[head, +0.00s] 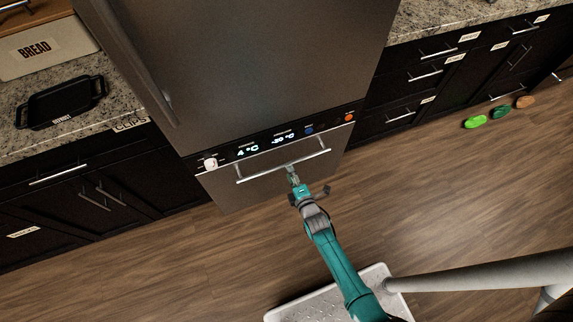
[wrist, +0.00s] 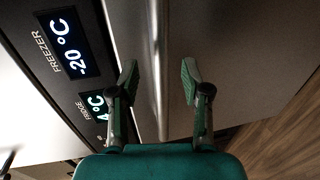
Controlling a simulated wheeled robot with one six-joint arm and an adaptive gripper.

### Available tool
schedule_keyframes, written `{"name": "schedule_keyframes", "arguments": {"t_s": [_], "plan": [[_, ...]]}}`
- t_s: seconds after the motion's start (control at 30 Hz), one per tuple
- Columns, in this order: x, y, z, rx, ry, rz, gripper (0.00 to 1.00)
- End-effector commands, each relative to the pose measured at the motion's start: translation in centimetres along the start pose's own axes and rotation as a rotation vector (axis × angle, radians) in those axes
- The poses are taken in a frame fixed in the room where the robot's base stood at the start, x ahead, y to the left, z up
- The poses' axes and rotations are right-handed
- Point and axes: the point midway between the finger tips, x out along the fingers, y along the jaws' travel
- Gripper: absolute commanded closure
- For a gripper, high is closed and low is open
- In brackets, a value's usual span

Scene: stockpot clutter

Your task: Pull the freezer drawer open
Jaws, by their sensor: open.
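The freezer drawer (head: 231,187) is the lower steel front of the fridge, below a black control strip, and looks shut. Its long bar handle (head: 285,166) runs across the front. My gripper (head: 292,173) is at the middle of the handle. In the wrist view the handle (wrist: 157,60) runs between my two open fingertips (wrist: 160,82), with a gap on each side. The wrist view also shows the strip's display (wrist: 67,42), reading FREEZER -20 °C.
The fridge door (head: 250,60) above is shut. Dark cabinets (head: 75,205) stand on both sides. Green, teal and orange items (head: 475,121) lie by the right cabinets. The wooden floor (head: 215,250) before the drawer is clear.

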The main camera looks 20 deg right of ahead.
Motion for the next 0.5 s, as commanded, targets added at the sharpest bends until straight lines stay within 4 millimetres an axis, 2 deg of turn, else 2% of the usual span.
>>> {"name": "schedule_keyframes", "arguments": {"t_s": [0.2, 0.5], "plan": [[3.1, 0.0, 0.0, 0.0, 0.0, 0.0, 0.53], [4.8, 0.0, 0.0, 0.001, 0.0, -0.001, 0.53]]}}
